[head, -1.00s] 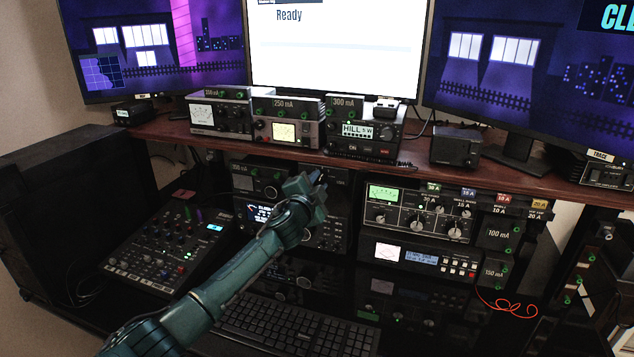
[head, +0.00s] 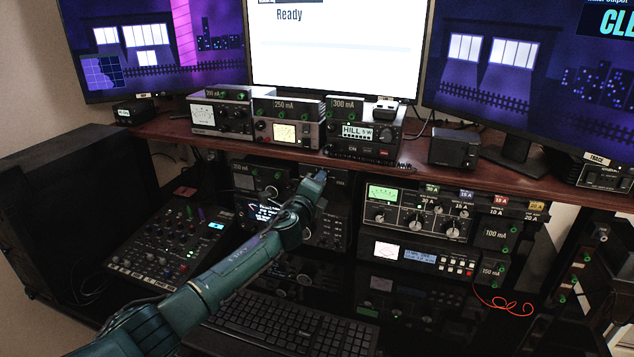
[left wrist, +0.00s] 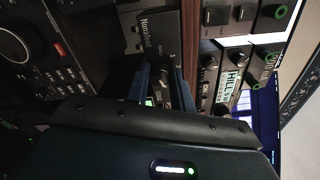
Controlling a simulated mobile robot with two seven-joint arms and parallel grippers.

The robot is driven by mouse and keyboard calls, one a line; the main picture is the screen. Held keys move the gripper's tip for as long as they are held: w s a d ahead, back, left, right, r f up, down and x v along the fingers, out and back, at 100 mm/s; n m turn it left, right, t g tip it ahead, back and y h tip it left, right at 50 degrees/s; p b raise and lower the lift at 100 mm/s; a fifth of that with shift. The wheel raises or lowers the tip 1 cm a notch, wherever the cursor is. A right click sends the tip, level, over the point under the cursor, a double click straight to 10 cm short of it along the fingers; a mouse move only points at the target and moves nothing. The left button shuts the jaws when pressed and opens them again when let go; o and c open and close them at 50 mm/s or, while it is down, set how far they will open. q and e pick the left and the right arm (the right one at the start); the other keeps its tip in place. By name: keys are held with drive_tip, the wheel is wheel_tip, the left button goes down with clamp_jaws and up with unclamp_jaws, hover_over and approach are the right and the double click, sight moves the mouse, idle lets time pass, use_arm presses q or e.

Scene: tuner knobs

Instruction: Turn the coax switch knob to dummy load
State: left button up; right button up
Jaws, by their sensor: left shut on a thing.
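The coax switch is a small dark box (left wrist: 150,32) with white lettering, just under the shelf in the left wrist view. Its small dark knob (left wrist: 163,76) sits between the two blue fingers of my left gripper (left wrist: 161,82). The gripper is shut on the knob, and the fingers hide part of it. In the head view my left gripper (head: 318,182) reaches up to the gear below the shelf's front edge and covers the switch there. The knob's exact pointing direction cannot be read. My right gripper is not in view.
The wooden shelf (head: 230,143) runs close above the gripper and carries several meters and the HILL radio (head: 360,131). A radio with a large dial (left wrist: 15,42) is beside the switch.

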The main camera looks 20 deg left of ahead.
use_arm(q)
drive_tip(key=shift+m, duration=0.8)
drive_tip(key=o, duration=1)
drive_tip(key=s+p, duration=0.1)
drive_tip(key=s, duration=1.2)
drive_tip(key=shift+s+a, duration=0.1)
drive_tip(key=shift+a, duration=0.1)
drive_tip(key=shift+f, duration=0.1)
